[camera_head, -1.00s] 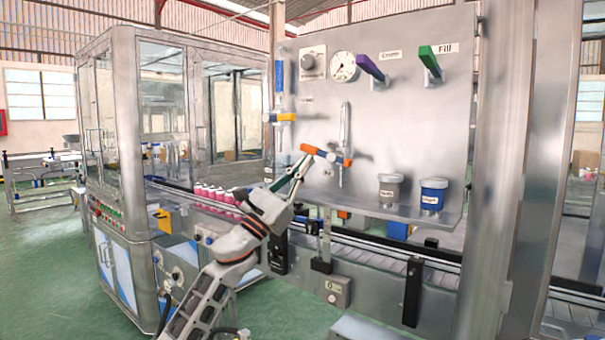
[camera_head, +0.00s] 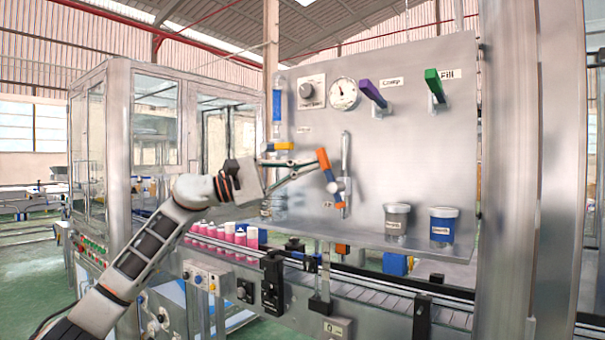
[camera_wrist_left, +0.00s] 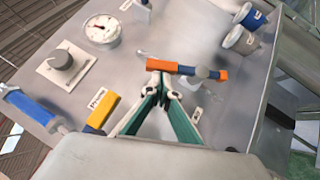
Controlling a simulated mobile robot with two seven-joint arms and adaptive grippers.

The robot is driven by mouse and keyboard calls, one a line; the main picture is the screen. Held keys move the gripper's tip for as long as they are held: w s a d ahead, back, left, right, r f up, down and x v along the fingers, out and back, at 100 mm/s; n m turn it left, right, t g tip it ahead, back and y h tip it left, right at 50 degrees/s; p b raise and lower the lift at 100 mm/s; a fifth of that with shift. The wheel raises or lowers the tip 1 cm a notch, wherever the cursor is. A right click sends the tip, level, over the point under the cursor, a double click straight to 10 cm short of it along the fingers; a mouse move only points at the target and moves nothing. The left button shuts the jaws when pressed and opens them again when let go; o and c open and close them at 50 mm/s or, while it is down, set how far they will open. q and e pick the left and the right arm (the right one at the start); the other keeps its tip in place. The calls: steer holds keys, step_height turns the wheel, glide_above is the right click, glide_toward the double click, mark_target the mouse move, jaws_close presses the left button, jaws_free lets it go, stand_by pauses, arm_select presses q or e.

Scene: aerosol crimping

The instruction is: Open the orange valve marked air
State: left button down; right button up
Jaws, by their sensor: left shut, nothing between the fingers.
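In the left wrist view the orange handle (camera_wrist_left: 172,66) lies across, just beyond the shut fingertips (camera_wrist_left: 164,82). The tips are close against its side, not around it; I cannot tell if they touch. My right gripper is not in view.
A yellow-and-blue valve (camera_head: 277,147) sits left, close to my left gripper. Purple (camera_head: 373,93) and green (camera_head: 434,84) handles, a gauge (camera_head: 343,95) and a knob (camera_head: 311,91) are above. Two cups (camera_head: 397,219) (camera_head: 443,227) stand on the shelf at right.

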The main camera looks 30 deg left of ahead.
mark_target(320, 156)
arm_select(q)
steer(key=r+m+p, duration=0.1)
steer(key=d+r+m+g+y+p, duration=0.1)
steer(key=shift+s+d+r+m+g, duration=0.1)
steer(key=shift+s+d+m+g, duration=0.1)
steer(key=shift+m+g, duration=0.1)
steer(key=shift+d, duration=0.3)
steer(key=shift+w+d+p, duration=0.1)
steer(key=shift+d+p, duration=0.05)
steer(key=shift+p, duration=0.25)
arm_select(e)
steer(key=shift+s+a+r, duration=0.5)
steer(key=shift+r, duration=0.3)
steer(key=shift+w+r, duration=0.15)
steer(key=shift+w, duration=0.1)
